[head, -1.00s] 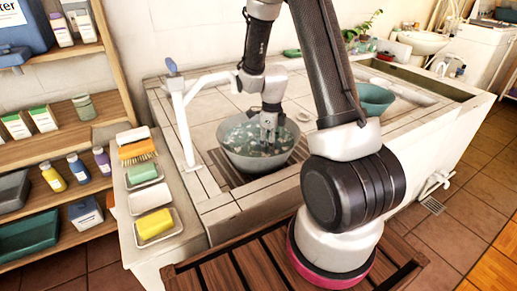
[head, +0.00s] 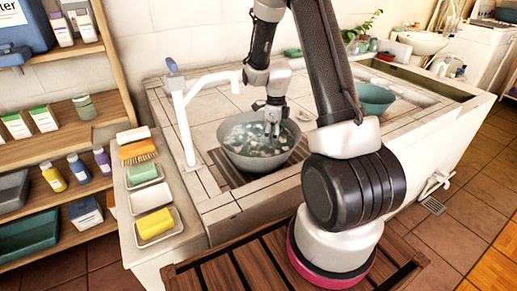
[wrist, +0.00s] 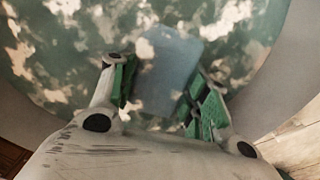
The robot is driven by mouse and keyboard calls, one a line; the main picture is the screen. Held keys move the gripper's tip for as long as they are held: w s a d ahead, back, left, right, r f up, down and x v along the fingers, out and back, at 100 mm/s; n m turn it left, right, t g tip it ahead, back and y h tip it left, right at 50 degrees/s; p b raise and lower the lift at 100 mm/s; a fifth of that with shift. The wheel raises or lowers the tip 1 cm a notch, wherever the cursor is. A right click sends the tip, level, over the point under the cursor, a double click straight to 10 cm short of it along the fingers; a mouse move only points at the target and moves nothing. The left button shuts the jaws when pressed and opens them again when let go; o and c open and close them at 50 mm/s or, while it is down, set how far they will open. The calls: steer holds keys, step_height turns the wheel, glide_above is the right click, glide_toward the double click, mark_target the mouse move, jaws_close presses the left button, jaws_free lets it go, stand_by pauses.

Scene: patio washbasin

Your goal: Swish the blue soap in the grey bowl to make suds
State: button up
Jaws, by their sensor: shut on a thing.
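The grey bowl (head: 262,160) stands on the slatted drain of the washbasin, under the white tap. It holds greenish water with patches of white suds (head: 247,138). My gripper (head: 272,128) points down into the bowl, right of its middle. In the wrist view my gripper (wrist: 160,95) has its green-padded fingers closed on the blue soap (wrist: 168,62), a pale blue block at the water. Suds lie around the soap. In the head view the soap is hidden by the fingers and water.
A white tap (head: 185,110) rises close left of the bowl. A side ledge carries a brush (head: 138,151), a green soap (head: 143,173) and a yellow soap (head: 155,223) in dishes. A teal bowl (head: 375,98) stands to the right. Shelves with bottles are at left.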

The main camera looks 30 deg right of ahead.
steer(key=shift+s+a, duration=2)
steer(key=shift+a, duration=0.1)
steer(key=shift+w+d, duration=2)
steer(key=shift+d, duration=0.15)
stand_by(0.6)
steer(key=shift+s, duration=0.1)
steer(key=shift+s+a, duration=0.85)
steer(key=shift+s, duration=0.25)
step_height(320, 180, up, 13)
steer(key=shift+f, duration=0.2)
stand_by(0.3)
stand_by(0.9)
